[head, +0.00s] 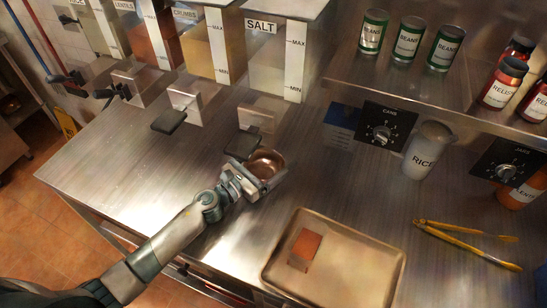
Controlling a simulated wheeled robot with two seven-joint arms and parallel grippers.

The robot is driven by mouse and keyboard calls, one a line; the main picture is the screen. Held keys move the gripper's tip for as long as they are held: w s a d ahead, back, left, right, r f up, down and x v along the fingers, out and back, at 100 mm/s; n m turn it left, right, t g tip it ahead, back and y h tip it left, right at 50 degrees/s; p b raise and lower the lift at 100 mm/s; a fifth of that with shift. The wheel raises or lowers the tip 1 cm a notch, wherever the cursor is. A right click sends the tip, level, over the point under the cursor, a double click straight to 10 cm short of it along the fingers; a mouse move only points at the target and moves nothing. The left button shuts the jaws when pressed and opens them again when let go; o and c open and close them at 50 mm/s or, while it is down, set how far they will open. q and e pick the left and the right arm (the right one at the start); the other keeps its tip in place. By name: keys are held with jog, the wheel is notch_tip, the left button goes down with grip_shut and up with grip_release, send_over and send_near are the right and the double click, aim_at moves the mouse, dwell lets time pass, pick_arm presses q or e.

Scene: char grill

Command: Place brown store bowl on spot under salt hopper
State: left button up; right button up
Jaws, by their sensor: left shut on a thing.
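The brown bowl (265,163) is in the head view near the middle of the steel counter, just in front of and below the salt hopper's outlet. My left gripper (256,179) is shut on the bowl's near side. The salt hopper (273,48), labelled SALT, hangs above and behind the bowl. Its dark lever (243,145) juts out close to the bowl's upper left edge. I cannot tell whether the bowl touches the counter. The spot under the hopper is partly hidden by the outlet and lever. My right gripper is not in view.
A crumbs hopper (205,50) and others hang to the left with levers sticking out. A tan tray (335,262) with a reddish-brown block (306,246) lies at front right. Yellow tongs (465,240) and a rice container (427,150) are at right. The left counter is clear.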

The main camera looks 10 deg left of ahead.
pick_arm(q)
jog(key=shift+f, duration=0.1)
jog(key=shift+f, duration=0.1)
jog(key=o, duration=1.1)
jog(key=shift+c, duration=0.2)
jog(key=shift+o, duration=0.5)
